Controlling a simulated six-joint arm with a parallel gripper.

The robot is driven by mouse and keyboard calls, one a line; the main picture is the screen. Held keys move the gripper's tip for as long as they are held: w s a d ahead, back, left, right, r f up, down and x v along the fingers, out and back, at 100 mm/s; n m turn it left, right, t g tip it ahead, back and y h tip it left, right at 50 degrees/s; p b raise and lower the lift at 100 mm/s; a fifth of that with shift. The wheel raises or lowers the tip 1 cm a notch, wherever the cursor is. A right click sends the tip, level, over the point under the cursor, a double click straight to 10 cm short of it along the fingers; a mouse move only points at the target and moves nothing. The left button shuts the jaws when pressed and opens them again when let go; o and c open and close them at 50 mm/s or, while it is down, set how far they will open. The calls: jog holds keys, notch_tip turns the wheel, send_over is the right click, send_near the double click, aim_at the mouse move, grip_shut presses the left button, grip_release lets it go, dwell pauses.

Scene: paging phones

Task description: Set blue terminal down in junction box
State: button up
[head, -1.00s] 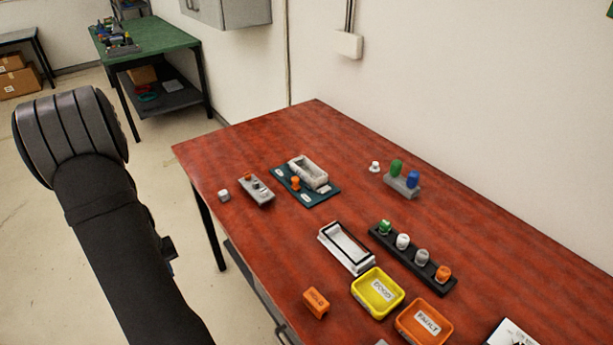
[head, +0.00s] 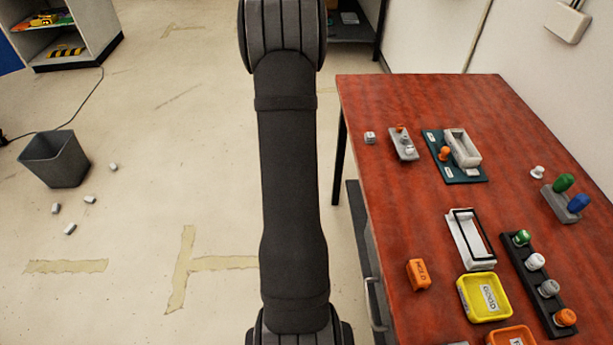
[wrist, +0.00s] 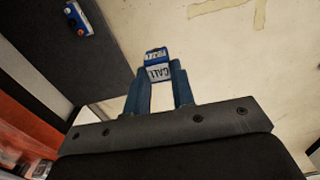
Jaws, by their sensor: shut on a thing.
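My gripper (wrist: 160,76) is shut on a small blue block with a white "CALL" label, the blue terminal (wrist: 155,54), in the wrist view. The terminal sits between the fingertips, with pale floor behind it. In the head view my arm fills the middle, over the floor left of the red table; the gripper and terminal do not show there. A white open-topped box (head: 466,146) on a teal board and a white tray with a black rim (head: 460,240) stand on the table. I cannot tell for sure which is the junction box.
The red table (head: 400,205) also holds an orange block (head: 418,274), a yellow tray (head: 466,302), an orange tray (head: 497,339), a dark strip of knobs (head: 533,284) and a grey stand (head: 556,204). A grey bin (head: 55,160) stands on the floor at left.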

jog(key=w+d+r+m, duration=0.25)
jog(key=w+r, duration=0.35)
jog(key=r, duration=0.4)
jog(key=w+d+r+m, duration=0.4)
jog(key=d+r, duration=0.1)
jog(key=d, duration=0.4)
jog(key=d+m, duration=0.1)
jog(key=d, duration=0.6)
jog(key=d+m, duration=0.2)
jog(key=d, duration=0.4)
jog(key=d+m, duration=0.2)
jog(key=d, duration=0.5)
jog(key=shift+w+d, duration=0.35)
jog(key=shift+w, duration=0.05)
jog(key=s+d+m, duration=0.3)
jog(key=d, duration=0.9)
jog(key=m, duration=0.3)
send_near(462, 148)
jog(key=shift+s+a+f, duration=0.25)
jog(key=shift+s, duration=0.2)
jog(key=shift+s+a+f, duration=0.2)
jog(key=shift+s, duration=0.2)
jog(key=shift+f, duration=0.7)
jog(key=shift+f, duration=0.7)
